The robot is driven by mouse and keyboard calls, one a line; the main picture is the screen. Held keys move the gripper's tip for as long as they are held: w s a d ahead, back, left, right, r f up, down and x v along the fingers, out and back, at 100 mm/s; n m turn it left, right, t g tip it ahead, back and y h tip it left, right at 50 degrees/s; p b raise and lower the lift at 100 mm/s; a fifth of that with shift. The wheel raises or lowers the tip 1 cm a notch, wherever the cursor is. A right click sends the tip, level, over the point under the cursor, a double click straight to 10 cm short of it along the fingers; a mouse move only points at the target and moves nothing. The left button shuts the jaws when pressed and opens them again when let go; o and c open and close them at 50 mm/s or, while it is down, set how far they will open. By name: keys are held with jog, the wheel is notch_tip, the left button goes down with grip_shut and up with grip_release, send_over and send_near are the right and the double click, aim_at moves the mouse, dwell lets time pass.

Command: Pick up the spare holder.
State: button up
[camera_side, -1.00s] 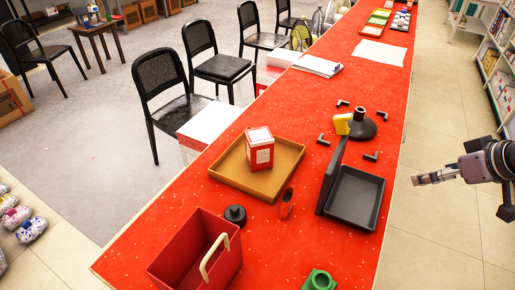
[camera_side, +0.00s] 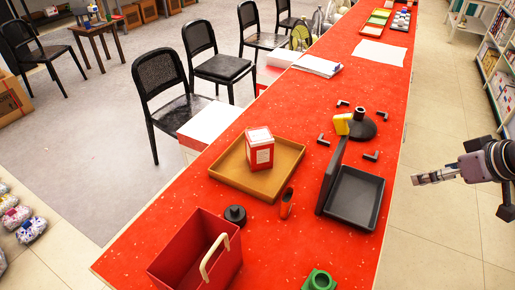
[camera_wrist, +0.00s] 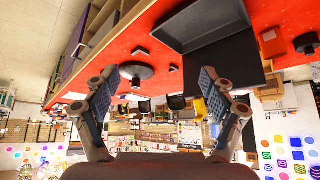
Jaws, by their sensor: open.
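I cannot tell for sure which thing is the spare holder. On the red counter (camera_side: 300,120) stand a black round base with a short neck (camera_side: 362,127), a small red tube with a dark opening (camera_side: 287,203), a low black round piece (camera_side: 235,215) and a green piece with a round opening (camera_side: 319,280). The black base also shows in the wrist view (camera_wrist: 136,71), as does the red tube (camera_wrist: 270,42). My gripper (camera_side: 415,180) is off the counter's right side, apart from everything. In the wrist view its two fingers (camera_wrist: 158,90) are spread with nothing held between them.
A black tray (camera_side: 355,197) with an upright panel (camera_side: 331,175) stands at the counter's right edge. A tan tray (camera_side: 225,168) holds a red-and-white box (camera_side: 260,150). A red bin with a handle (camera_side: 185,255) stands in front. A yellow block (camera_side: 342,124) and small black elbows lie around.

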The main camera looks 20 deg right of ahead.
jog(key=shift+c, duration=0.9)
jog(key=n+g, duration=0.7)
jog(key=n, duration=1.1)
send_over(322, 283)
notch_tip(322, 283, down, 5)
jog(key=shift+f, duration=5.2)
jog(key=c, duration=1.1)
